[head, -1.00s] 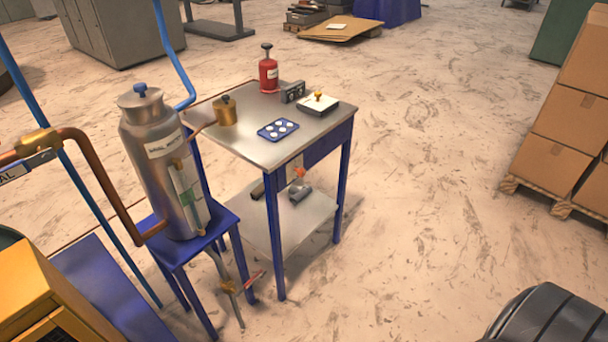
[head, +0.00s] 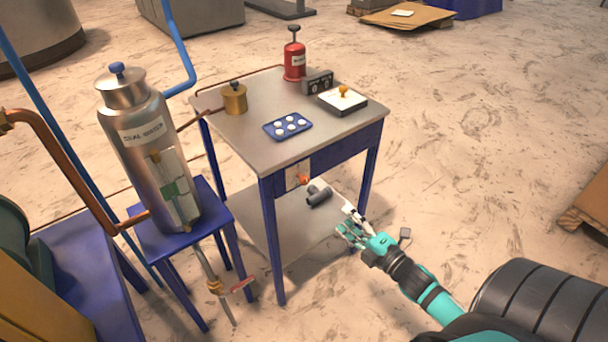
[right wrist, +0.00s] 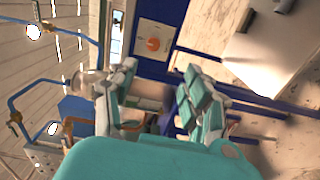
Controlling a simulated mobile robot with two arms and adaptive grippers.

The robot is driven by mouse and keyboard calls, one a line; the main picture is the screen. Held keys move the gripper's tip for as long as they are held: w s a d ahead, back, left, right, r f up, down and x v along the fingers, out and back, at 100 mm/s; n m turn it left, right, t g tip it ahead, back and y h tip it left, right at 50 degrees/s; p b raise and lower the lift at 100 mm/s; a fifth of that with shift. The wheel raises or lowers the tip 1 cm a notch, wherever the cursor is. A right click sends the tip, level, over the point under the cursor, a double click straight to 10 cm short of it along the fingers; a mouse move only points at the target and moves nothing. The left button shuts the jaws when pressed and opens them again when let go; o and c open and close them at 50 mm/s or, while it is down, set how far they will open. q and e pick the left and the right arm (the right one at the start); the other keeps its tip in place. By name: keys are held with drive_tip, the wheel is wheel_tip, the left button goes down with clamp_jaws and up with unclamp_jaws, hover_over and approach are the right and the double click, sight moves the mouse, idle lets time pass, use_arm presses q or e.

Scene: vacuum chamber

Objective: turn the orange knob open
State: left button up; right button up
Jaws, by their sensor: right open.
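The orange knob (head: 303,180) is on a light plate on the blue front side of the metal table, below the tabletop. In the right wrist view the knob (right wrist: 153,44) shows as an orange disc on its plate, beyond the fingers. My right gripper (head: 348,222) is open and empty, to the right of and in front of the knob, apart from it. Its spread teal and grey fingers also show in the right wrist view (right wrist: 160,100). My left gripper is not in view.
The tabletop (head: 240,137) holds a red bottle (head: 295,60), a brass pot (head: 234,99), a blue tray (head: 287,127) and a box with a yellow knob (head: 343,103). A grey part (head: 318,195) lies on the lower shelf. A steel canister (head: 147,145) stands left.

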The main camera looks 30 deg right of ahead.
approach(306, 182)
drive_tip(key=w, duration=1)
drive_tip(key=shift+w+a+f, duration=0.1)
drive_tip(key=shift+w+a, duration=0.2)
drive_tip(key=shift+w, duration=0.05)
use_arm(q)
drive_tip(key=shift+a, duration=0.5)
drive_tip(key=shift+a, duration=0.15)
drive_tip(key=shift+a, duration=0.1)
use_arm(e)
clamp_jaws()
